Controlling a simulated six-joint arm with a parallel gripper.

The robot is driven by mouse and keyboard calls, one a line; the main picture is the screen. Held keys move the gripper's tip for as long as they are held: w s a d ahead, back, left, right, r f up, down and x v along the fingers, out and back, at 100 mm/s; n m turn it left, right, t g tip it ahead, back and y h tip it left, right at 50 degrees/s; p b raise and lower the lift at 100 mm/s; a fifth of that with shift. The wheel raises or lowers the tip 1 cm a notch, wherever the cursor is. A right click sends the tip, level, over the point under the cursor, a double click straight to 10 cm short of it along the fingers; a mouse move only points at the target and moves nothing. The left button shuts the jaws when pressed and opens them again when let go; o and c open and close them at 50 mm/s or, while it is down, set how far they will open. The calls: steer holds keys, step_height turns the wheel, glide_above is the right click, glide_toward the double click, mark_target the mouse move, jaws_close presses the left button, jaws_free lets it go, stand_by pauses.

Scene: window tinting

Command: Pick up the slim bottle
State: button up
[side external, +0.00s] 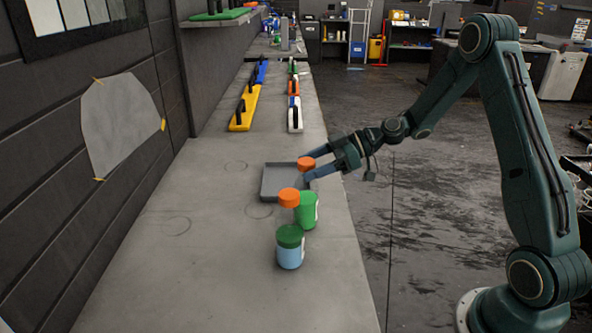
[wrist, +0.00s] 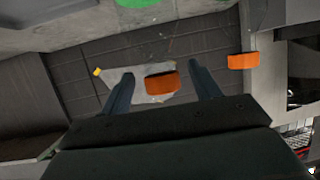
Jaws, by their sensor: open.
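An orange-capped bottle (side external: 306,164) stands by the near right corner of the grey tray; its body is mostly hidden, so I cannot tell how slim it is. My gripper (side external: 314,164) reaches in from the right at cap height, open, its two blue fingers near the cap. In the wrist view, an orange cap (wrist: 161,86) shows between the spread fingers of my gripper (wrist: 160,84), and I see no clear contact. A second orange cap (side external: 289,198) is beside a green container (side external: 307,211) with a white label. Another orange cap (wrist: 243,61) shows right of the fingers.
A pale blue jar (side external: 290,258) with a green lid stands nearest on the bench. The grey tray (side external: 268,190) looks empty where visible. Yellow (side external: 243,108) and white (side external: 296,119) tools lie farther back. The bench's left side is clear; its right edge drops to the floor.

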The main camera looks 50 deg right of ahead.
mark_target(299, 169)
steer(key=shift+x, duration=1.8)
jaws_close()
steer(key=shift+r, duration=0.1)
step_height(299, 169, up, 20)
stand_by(0.5)
